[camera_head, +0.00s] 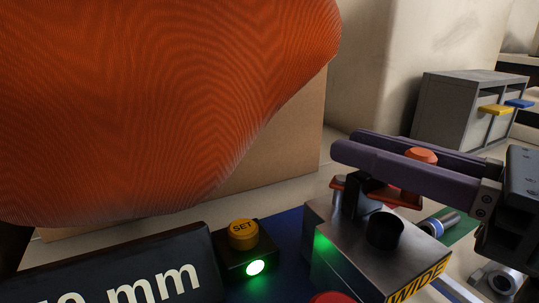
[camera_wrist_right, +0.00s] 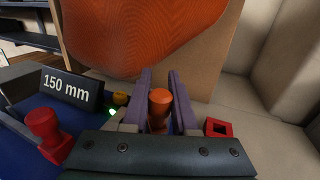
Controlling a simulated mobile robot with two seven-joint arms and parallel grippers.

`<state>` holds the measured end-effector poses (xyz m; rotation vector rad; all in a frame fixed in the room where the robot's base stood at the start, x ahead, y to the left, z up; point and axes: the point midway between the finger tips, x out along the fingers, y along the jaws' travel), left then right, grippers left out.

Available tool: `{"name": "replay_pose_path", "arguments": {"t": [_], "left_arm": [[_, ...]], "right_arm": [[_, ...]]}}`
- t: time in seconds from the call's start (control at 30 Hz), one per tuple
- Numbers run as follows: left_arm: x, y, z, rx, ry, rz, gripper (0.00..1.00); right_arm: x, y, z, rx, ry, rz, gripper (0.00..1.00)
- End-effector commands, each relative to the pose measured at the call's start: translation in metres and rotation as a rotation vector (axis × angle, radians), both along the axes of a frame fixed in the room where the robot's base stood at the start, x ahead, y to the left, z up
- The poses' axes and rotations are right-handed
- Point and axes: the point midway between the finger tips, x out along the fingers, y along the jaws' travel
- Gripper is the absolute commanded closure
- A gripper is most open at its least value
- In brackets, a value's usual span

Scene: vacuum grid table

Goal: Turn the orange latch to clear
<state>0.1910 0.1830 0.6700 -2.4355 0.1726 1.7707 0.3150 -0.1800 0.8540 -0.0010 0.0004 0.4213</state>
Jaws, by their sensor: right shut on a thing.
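The orange latch has a round orange knob (camera_head: 421,156) that shows between my right gripper's fingers; its arm (camera_head: 400,195) lies below them, beside a metal block marked WIDE (camera_head: 365,262). My right gripper (camera_head: 348,143) has long purple fingers, which reach in from the right over the block and are shut on the knob. In the right wrist view, the orange latch knob (camera_wrist_right: 160,104) stands between the two fingers (camera_wrist_right: 160,75), well back from their tips. The fingers hide much of the latch. My left gripper is in neither view.
A yellow SET button (camera_head: 243,234) with a green light sits left of the block, beside a dark 150 mm sign (camera_wrist_right: 70,88). Red parts (camera_wrist_right: 48,135) stand nearby.

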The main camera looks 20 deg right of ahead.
Motion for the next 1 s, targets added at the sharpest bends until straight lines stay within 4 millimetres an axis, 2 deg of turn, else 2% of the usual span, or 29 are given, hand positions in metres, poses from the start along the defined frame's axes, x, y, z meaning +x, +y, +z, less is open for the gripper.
{"name": "replay_pose_path", "arguments": {"t": [0.27, 0.4, 0.7, 0.83, 1.0], "left_arm": [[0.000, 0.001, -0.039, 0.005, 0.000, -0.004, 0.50], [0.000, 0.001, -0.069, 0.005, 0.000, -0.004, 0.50], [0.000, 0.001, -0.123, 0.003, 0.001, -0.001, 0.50], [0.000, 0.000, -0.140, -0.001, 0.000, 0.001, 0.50], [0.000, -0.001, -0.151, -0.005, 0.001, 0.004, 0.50]], "right_arm": [[0.004, -0.003, -0.008, -0.005, -0.004, 0.147, 1.00], [0.008, -0.004, -0.010, -0.006, -0.008, 0.278, 1.00], [0.015, -0.005, -0.007, -0.005, -0.009, 0.559, 1.00], [0.017, -0.005, -0.005, -0.004, -0.007, 0.672, 1.00], [0.020, -0.004, -0.002, 0.000, -0.003, 0.795, 1.00]]}}
